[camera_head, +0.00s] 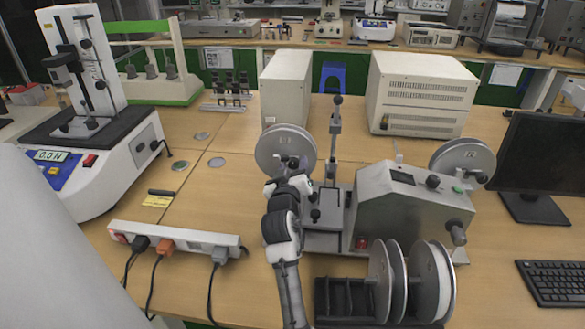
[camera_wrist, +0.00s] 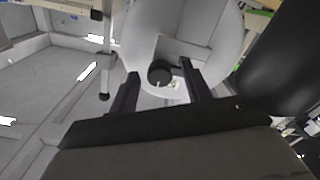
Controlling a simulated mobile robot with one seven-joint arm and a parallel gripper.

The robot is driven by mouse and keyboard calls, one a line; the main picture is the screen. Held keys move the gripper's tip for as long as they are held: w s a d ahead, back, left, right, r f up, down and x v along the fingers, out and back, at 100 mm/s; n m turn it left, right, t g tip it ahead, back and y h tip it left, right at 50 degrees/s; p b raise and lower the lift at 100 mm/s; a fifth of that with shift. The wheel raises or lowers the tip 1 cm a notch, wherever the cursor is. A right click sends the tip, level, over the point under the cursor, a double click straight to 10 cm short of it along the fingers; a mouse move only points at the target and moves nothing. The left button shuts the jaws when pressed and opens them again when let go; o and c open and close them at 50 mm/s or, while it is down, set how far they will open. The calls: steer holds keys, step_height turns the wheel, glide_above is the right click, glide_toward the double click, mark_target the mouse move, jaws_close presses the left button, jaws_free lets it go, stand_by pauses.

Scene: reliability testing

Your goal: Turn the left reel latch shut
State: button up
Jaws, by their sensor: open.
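The left reel (camera_head: 270,150) is a pale grey disc on the left side of the winding machine (camera_head: 400,210). In the head view, my gripper (camera_head: 291,166) is in front of its hub and hides most of the latch. In the wrist view, the reel (camera_wrist: 205,20) fills the top middle. A round black knob at its hub, apparently the reel latch (camera_wrist: 160,73), shows between the fingertips. My gripper (camera_wrist: 158,69) is open, with one finger on either side of the knob. I cannot tell whether either finger touches it.
A thin upright post (camera_head: 333,140) stands just right of the left reel. The right reel (camera_head: 463,158) is at the machine's far side. A rack of spare reels (camera_head: 342,298) is in front. A power strip (camera_head: 190,237) with cables lies left of my arm.

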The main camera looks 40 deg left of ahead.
steer(key=b+v, duration=0.3)
steer(key=v, duration=1.1)
steer(key=shift+b, duration=0.35)
steer(key=shift+w, duration=0.1)
